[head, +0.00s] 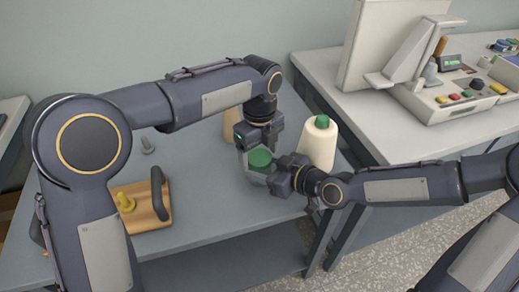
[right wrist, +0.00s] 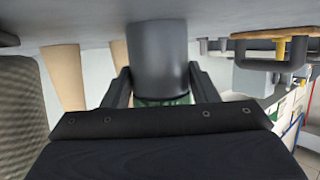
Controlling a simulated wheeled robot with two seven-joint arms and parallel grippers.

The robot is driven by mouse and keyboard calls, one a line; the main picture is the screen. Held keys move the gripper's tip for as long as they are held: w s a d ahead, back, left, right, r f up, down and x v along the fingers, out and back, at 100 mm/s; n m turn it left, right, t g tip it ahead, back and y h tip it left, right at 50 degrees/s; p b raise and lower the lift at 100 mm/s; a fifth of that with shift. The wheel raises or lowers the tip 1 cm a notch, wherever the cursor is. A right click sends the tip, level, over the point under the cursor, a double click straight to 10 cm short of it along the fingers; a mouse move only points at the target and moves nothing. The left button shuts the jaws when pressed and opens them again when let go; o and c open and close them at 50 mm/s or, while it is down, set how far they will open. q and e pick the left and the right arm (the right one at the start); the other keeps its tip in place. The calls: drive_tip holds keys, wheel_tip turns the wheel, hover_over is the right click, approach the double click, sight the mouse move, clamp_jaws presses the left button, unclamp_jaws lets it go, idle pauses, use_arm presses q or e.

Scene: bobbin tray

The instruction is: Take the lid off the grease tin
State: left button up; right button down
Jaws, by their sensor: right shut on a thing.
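The grease tin (right wrist: 157,50) is a dark grey cylinder standing on the grey table. Its green lid (head: 260,158) shows on top in the head view, and a strip of green shows between my fingers in the right wrist view. My right gripper (head: 272,178) comes in from the right and is shut on the tin; in the right wrist view its fingers (right wrist: 160,88) stand on either side of the tin. My left gripper (head: 256,146) points down from above, close over the lid. Its fingertips are partly hidden, so I cannot tell whether they touch the lid.
A cream cone of thread (head: 316,146) with a green top stands just right of the grippers. A tan cone (head: 231,124) stands behind. A wooden board (head: 148,218) with a yellow peg and dark handle lies left. A small grey piece (head: 148,145) lies farther back.

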use_arm(q)
drive_tip(key=c, duration=0.9)
drive_tip(key=n, duration=0.3)
drive_tip(key=o, duration=1.1)
drive_tip(key=shift+r, duration=0.1)
wheel_tip(320, 180, up, 4)
drive_tip(key=shift+r, duration=0.15)
wheel_tip(320, 180, up, 3)
drive_tip(key=m, duration=0.2)
drive_tip(key=shift+r+m, duration=0.1)
drive_tip(key=shift+m, duration=0.3)
drive_tip(key=shift+c, duration=0.3)
drive_tip(key=shift+f, duration=3.8)
